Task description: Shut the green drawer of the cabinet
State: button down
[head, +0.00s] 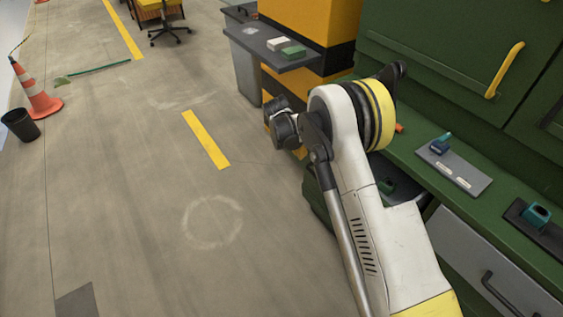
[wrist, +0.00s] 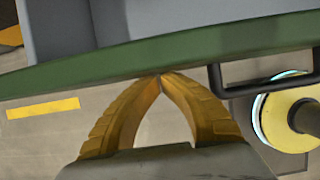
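The green drawer (head: 317,208) sticks out from the green cabinet (head: 455,130) in the head view, mostly hidden behind my arm. In the wrist view its green front (wrist: 110,66) crosses the picture, with the grey inside of the open drawer (wrist: 180,18) above it. Its dark bar handle (wrist: 262,84) is to the right of my fingers. My gripper (wrist: 160,76) has its two yellow fingers together at the tips, with nothing between them. The tips are at the lower edge of the drawer front; I cannot tell whether they touch it.
A grey drawer (head: 490,262) with a dark handle is at the lower right. Small tools on grey plates (head: 455,168) lie on the green counter. A grey shelf (head: 262,42) and bin (head: 243,75) stand farther back.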

jog(key=w+d, duration=0.2)
jog(key=d, duration=0.1)
jog(key=w+d, duration=0.3)
jog(key=d, duration=0.1)
jog(key=w+d, duration=0.2)
jog(key=d, duration=0.2)
jog(key=shift+w+d, duration=0.25)
jog(key=shift+w, duration=0.15)
jog(key=shift+s+a, duration=0.2)
jog(key=shift+a, duration=0.25)
jog(key=s+a, duration=0.2)
jog(key=a, duration=0.1)
jog(key=shift+r, duration=0.1)
jog(key=p+v, duration=0.4)
jog(key=v, duration=0.5)
jog(key=shift+r, duration=0.45)
